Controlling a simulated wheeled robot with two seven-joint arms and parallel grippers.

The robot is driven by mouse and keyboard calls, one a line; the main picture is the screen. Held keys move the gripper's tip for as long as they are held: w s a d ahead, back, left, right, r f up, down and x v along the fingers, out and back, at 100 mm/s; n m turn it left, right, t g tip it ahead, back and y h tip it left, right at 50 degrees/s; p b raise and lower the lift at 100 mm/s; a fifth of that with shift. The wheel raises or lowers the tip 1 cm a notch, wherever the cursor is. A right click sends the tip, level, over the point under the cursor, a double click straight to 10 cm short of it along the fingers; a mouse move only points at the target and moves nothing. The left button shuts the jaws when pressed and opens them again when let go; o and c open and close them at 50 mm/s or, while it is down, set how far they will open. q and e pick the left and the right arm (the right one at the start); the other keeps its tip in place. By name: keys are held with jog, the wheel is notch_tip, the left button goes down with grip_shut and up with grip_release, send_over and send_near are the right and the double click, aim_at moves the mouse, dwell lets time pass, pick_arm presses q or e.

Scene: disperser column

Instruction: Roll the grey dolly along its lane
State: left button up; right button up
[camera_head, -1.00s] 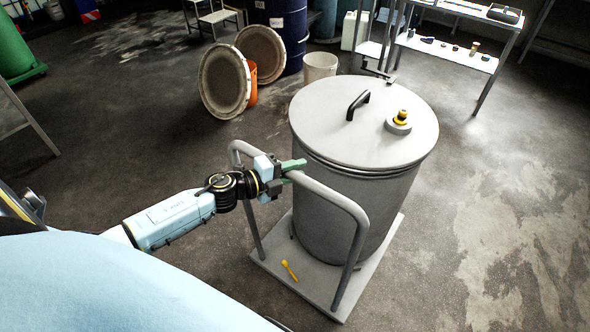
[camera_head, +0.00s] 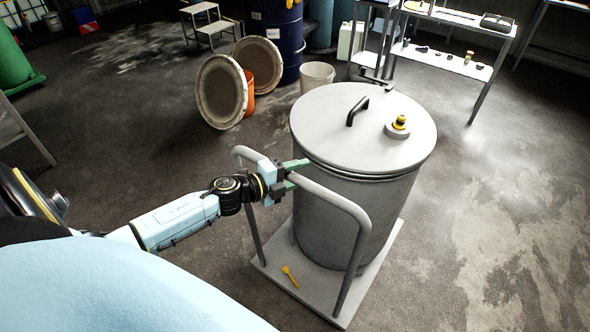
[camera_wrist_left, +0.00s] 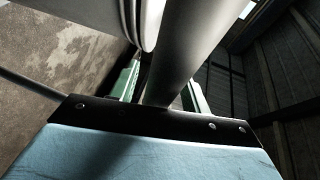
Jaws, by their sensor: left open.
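The grey dolly (camera_head: 302,289) stands on the floor with a large grey lidded drum (camera_head: 350,215) on its deck. Its tubular push handle (camera_head: 335,196) rises on the side nearest me. My left gripper (camera_head: 297,170) is at the top bar of the handle, near its left end. In the left wrist view the bar (camera_wrist_left: 183,50) runs between the two green fingers (camera_wrist_left: 155,88), which are open around it. Whether a finger touches the bar cannot be told. My right gripper is not in view.
Two round lids (camera_head: 221,92) lean by an orange bucket (camera_head: 249,92) behind the dolly on the left. A white bucket (camera_head: 317,76) and a metal shelf table (camera_head: 450,62) stand behind the drum. Floor on the right is clear.

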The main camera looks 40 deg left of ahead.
pick_arm(q)
jog(key=v, duration=1.3)
jog(key=shift+s+a, duration=0.1)
jog(key=shift+s, duration=0.05)
